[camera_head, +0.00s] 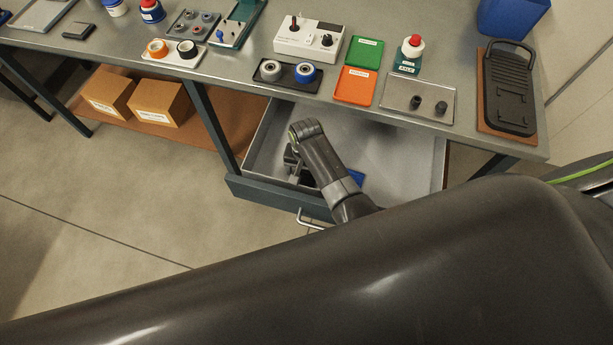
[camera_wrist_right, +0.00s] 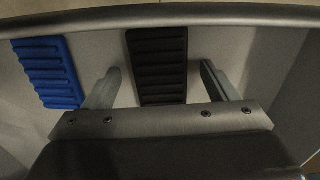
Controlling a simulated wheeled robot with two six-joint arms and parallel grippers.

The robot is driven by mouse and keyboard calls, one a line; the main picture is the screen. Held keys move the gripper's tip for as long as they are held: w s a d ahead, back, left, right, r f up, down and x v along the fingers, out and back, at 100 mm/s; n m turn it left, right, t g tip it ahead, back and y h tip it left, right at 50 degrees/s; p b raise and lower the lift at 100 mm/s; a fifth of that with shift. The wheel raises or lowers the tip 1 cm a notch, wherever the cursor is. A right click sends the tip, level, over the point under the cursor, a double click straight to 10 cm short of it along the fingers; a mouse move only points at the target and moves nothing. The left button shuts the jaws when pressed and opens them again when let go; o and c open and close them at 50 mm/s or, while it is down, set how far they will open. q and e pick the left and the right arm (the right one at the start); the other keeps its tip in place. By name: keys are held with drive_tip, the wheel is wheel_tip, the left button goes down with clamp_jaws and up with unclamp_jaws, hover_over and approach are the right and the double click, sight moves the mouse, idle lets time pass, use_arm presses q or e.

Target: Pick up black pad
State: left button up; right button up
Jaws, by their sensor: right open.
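The black pad (camera_wrist_right: 157,52) is ribbed and lies in the open drawer (camera_head: 258,146). In the right wrist view it shows between the two fingers of my right gripper (camera_wrist_right: 161,75), which are open with a gap on each side of it. The pad's near end is hidden behind the gripper body. In the head view my right gripper (camera_head: 294,168) reaches down into the drawer, and the pad cannot be made out there. A blue ribbed pad (camera_wrist_right: 48,72) lies to the left of the black pad; part of it shows in the head view (camera_head: 357,177). My left gripper is not in view.
The drawer's front wall (camera_head: 275,197) and handle (camera_head: 310,220) are close to my right arm. The metal tabletop (camera_head: 230,62) above holds trays, bottles, a white control box (camera_head: 309,37) and a black footrest-like device (camera_head: 510,88). Cardboard boxes (camera_head: 160,102) stand on a lower shelf.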

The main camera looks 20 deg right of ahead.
drive_tip(key=shift+c, duration=0.3)
drive_tip(key=c, duration=1)
drive_tip(key=shift+c, duration=0.2)
